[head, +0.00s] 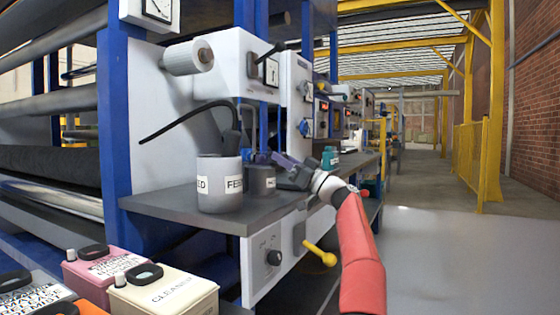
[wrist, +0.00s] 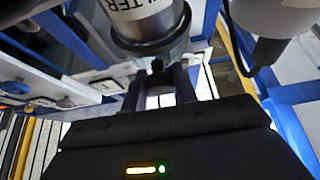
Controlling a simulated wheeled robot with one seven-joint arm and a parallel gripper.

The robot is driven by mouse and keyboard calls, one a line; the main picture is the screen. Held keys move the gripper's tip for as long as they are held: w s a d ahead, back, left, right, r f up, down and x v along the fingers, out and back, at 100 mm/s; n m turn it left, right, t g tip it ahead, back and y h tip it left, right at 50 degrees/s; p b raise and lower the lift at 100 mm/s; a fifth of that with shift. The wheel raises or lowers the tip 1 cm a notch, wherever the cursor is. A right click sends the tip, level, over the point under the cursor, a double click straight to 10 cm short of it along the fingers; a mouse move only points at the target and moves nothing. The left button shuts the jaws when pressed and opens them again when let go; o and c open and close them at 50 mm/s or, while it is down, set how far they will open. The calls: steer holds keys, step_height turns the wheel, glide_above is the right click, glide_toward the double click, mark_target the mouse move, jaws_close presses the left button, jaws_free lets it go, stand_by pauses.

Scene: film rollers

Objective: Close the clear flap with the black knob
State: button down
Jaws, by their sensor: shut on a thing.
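My gripper (wrist: 160,88) is seen in the wrist view with its two dark fingers on either side of a small dark piece (wrist: 158,76). It is shut on this piece, which I cannot identify for sure. A cylinder with a label ending in "LTER" (wrist: 148,18) is just beyond the fingertips. In the head view my gripper (head: 284,160) is above the grey shelf, and its fingertips are hard to make out.
A light grey labelled pot (head: 219,188) and a darker pot (head: 261,181) stand on the grey shelf (head: 170,201). A yellow lever (head: 320,253) sticks out below. Pink (head: 105,268) and cream (head: 165,293) canisters are at lower left. The floor at right is clear.

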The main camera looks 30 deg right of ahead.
steer(key=shift+f, duration=0.2)
stand_by(0.3)
steer(key=c, duration=1.2)
jaws_free()
steer(key=shift+o, duration=0.2)
steer(key=shift+r, duration=0.1)
steer(key=shift+d, duration=0.1)
steer(key=b+v, duration=0.2)
steer(key=v, duration=0.5)
steer(key=shift+s+f, duration=0.25)
steer(key=shift+f, duration=0.15)
steer(key=shift+d, duration=0.1)
